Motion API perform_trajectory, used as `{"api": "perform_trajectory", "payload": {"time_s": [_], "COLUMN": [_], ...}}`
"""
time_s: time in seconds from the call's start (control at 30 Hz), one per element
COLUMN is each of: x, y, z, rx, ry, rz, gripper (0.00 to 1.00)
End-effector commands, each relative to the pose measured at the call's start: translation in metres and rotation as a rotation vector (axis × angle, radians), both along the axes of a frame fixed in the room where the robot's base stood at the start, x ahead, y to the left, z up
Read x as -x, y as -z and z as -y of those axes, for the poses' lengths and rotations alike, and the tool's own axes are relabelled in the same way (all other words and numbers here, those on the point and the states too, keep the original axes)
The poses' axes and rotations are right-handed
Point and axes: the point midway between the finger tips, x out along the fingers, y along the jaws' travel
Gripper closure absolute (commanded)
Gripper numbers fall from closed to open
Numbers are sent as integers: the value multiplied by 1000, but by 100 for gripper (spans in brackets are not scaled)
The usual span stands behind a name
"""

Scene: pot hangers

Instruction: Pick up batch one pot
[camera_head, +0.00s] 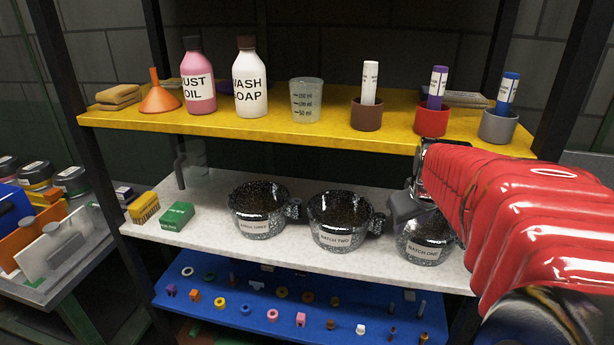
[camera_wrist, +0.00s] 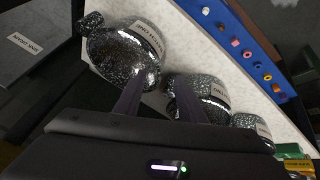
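The batch one pot (camera_head: 425,240), dark speckled with a white label, stands at the right end of the white middle shelf (camera_head: 370,278). My arm partly hides it in the head view. In the wrist view it is the nearest pot (camera_wrist: 122,55), at upper left, with its handle (camera_wrist: 91,20) at the far left. My gripper (camera_wrist: 158,95) is open, its two dark fingers apart; one overlaps the edge of this pot and the other overlaps the neighbouring pot. I cannot tell whether they touch. In the head view my gripper (camera_head: 404,206) is just above and left of the pot.
The batch two pot (camera_head: 340,220) stands close by on the left, with the batch three pot (camera_head: 258,208) beyond it. A yellow shelf (camera_head: 300,128) with bottles and cups lies overhead. A blue shelf (camera_head: 240,320) with small parts lies below.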

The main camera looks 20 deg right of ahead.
Motion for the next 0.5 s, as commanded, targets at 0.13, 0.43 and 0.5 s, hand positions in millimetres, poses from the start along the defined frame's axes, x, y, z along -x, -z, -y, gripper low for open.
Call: {"api": "perform_trajectory", "payload": {"time_s": [0.13, 0.43, 0.5], "x": [-9, -13, -13], "y": [18, 26, 26], "z": [6, 9, 9], "rx": [-2, 0, 0], "ry": [0, 0, 0], "rz": [-3, 0, 0], "gripper": [63, 63, 63]}}
